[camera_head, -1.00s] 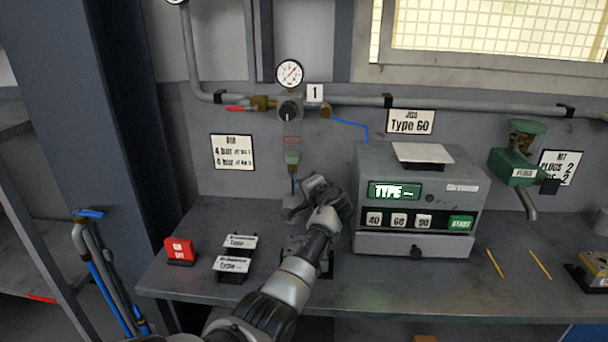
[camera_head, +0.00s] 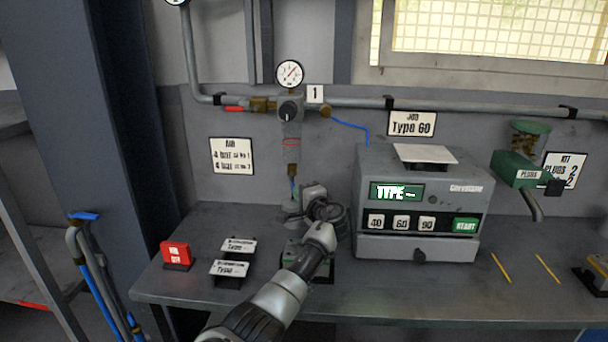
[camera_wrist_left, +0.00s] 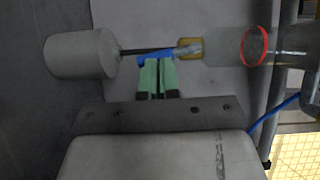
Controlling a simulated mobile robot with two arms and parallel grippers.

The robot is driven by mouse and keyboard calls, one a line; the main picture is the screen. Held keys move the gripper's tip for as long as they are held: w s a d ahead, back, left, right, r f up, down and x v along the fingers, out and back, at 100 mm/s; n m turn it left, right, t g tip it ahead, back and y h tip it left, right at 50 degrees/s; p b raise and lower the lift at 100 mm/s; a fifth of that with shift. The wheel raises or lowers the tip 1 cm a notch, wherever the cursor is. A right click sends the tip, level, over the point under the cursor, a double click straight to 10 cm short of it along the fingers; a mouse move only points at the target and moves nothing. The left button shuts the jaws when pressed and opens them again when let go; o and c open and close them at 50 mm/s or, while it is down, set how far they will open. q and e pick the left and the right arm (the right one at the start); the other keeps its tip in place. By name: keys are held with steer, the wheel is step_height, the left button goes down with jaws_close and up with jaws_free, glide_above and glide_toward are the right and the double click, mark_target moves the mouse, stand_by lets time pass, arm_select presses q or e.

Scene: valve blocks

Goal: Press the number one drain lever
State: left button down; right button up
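The number 1 plate (camera_head: 315,94) is on the wall beside the regulator (camera_head: 290,108). Below it hang a clear bowl with a red ring (camera_head: 291,143) and a brass fitting (camera_head: 292,169). The small blue drain lever (camera_head: 294,190) is under the fitting; it also shows in the left wrist view (camera_wrist_left: 150,58), between the brass fitting and a grey cup (camera_wrist_left: 80,54). My left gripper (camera_wrist_left: 155,66) has its green fingers together, with their tips at the lever, seemingly touching it; contact is unclear. In the head view its wrist hides part of the cup. My right gripper is not in view.
A grey machine (camera_head: 410,200) with buttons stands close right of my left arm. A red block (camera_head: 176,254) and two label stands (camera_head: 229,268) are at left on the bench. A dark green block (camera_head: 293,255) is partly behind my arm. A blue hose (camera_head: 350,125) runs down the wall.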

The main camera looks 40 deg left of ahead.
arm_select(q)
steer(key=shift+s+a+m+b, duration=0.1)
steer(key=shift+a+m+b, duration=0.2)
steer(key=shift+m, duration=0.1)
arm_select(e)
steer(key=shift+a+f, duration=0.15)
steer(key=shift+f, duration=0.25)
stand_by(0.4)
